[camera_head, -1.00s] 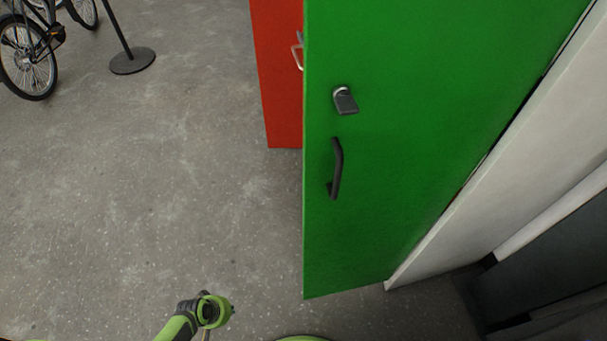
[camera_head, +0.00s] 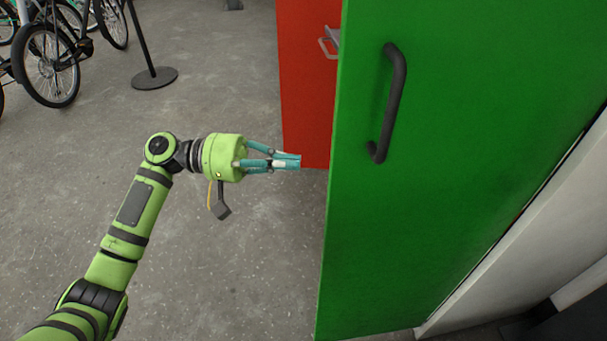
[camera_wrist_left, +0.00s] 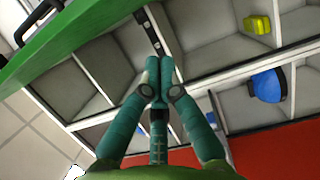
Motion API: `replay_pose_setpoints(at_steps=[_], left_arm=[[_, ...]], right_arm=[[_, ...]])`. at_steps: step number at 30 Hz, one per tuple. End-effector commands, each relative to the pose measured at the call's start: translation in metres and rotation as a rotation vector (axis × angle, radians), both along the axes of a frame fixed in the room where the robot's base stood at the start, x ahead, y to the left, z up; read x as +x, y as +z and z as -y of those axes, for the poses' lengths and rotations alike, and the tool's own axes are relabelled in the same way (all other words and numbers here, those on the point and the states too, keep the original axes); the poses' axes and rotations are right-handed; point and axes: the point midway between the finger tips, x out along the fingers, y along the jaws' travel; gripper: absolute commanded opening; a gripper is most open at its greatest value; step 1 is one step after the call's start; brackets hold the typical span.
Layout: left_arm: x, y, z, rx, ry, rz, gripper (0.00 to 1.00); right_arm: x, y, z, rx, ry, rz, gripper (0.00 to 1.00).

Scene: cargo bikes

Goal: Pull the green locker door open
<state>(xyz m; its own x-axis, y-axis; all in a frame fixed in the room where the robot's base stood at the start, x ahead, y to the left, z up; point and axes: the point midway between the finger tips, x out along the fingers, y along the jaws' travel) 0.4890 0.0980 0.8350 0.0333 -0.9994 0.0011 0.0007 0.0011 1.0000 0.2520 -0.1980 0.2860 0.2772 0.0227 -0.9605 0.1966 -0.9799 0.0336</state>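The green locker door (camera_head: 460,150) fills the right of the head view. Its black bar handle (camera_head: 388,100) is near its left edge. My left gripper (camera_head: 296,161) is left of the door, apart from it and lower than the handle, fingertips together with nothing seen between them. In the left wrist view the fingertips (camera_wrist_left: 159,66) also meet. There the green door (camera_wrist_left: 75,38) crosses the upper left as a slanted slab, with a dark handle (camera_wrist_left: 36,18) on its outer side. My right gripper is not in view.
A red locker door (camera_head: 306,90) with a metal handle stands just behind. White locker compartments show in the left wrist view, holding a yellow item (camera_wrist_left: 257,25) and a blue item (camera_wrist_left: 267,86). Bikes (camera_head: 48,60) and a post base (camera_head: 154,78) stand far left. Grey floor is clear between.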

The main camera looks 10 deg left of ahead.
Motion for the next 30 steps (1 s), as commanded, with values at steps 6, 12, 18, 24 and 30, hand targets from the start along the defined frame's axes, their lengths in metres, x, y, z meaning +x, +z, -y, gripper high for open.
replay_pose_setpoints(at_steps=[6,12,18,24,30], left_arm=[[0.001,0.002,0.047,-0.003,-0.003,0.001,0.00],[0.003,0.002,0.088,-0.002,0.000,0.001,0.00],[-0.026,0.000,0.092,0.001,0.002,-0.002,0.00],[-0.035,-0.001,0.095,0.001,0.004,-0.001,0.00],[-0.035,-0.001,0.095,0.001,0.004,-0.001,0.00]], right_arm=[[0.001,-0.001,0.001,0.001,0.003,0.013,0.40],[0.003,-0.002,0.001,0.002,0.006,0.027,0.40],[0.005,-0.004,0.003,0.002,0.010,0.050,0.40],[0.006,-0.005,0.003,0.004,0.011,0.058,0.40],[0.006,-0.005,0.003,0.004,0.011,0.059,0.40]])
